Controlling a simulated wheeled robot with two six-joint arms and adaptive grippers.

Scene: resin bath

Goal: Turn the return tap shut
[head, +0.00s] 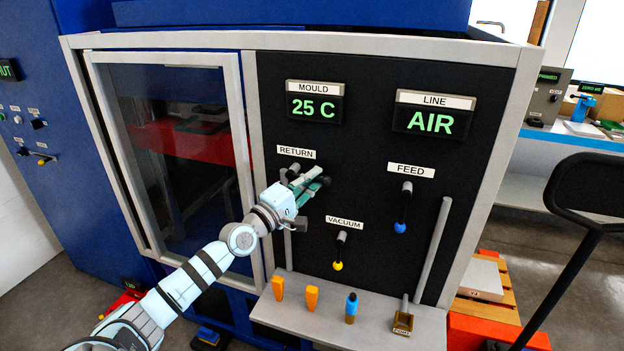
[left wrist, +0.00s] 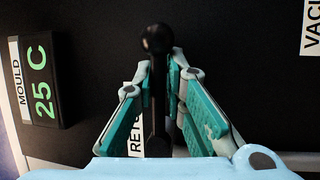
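The return tap (head: 293,170) is on the black panel, just under the RETURN label (head: 296,152). Its lever points to the right, roughly level, and is partly hidden by my left gripper (head: 312,186). In the left wrist view, the black lever and its ball knob (left wrist: 157,39) stand between the green finger pads of my left gripper (left wrist: 160,84). The pads are close in on both sides of the lever, and the knob sticks out past the fingertips. My right gripper is not in view.
The feed tap, with a blue knob (head: 400,228), and the vacuum tap, with a yellow knob (head: 338,265), hang down nearby. The displays read 25 C (head: 314,107) and AIR (head: 430,121). A grey shelf (head: 330,325) below holds several small items. A glass door (head: 180,150) is at the left.

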